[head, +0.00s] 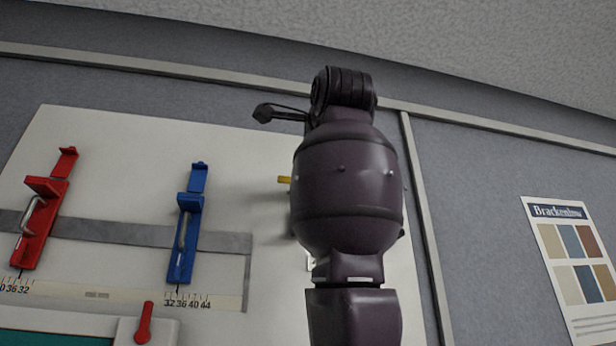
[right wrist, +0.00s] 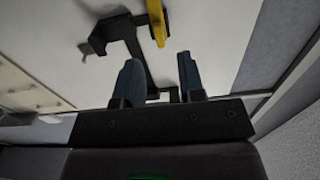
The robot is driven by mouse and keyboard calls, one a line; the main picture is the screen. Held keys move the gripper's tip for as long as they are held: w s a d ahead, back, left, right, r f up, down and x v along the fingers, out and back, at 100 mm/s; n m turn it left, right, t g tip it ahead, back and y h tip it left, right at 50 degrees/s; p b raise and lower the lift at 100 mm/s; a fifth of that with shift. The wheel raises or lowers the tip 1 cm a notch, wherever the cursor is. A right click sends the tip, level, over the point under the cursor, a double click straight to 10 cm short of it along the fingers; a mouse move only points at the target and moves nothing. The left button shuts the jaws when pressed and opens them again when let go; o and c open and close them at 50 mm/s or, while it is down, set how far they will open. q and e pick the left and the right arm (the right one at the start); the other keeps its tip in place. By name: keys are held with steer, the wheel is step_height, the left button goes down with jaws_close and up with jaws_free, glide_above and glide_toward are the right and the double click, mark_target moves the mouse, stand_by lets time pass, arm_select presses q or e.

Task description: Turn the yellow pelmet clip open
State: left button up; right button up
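The yellow clip (head: 284,180) is almost wholly hidden behind my dark arm in the head view; only a small yellow tip shows at the arm's left edge. In the right wrist view a yellow bar of the clip (right wrist: 157,22) enters from the top edge, just beyond the fingertips. My right gripper (right wrist: 159,62) is open, with its two blue-grey fingers apart and facing the pale board. A black angled shape (right wrist: 131,36) lies beside the yellow bar and runs down between the fingers; I cannot tell whether it touches them. My left gripper is not in view.
A red clip (head: 42,215) and a blue clip (head: 188,222) are mounted on the white board (head: 120,150), left of my arm. A red lever (head: 144,322) stands below them. A colour-sample poster (head: 572,262) hangs on the grey panel at right.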

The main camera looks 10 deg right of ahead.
steer(key=shift+s+b, duration=0.45)
steer(key=shift+s, duration=2.4)
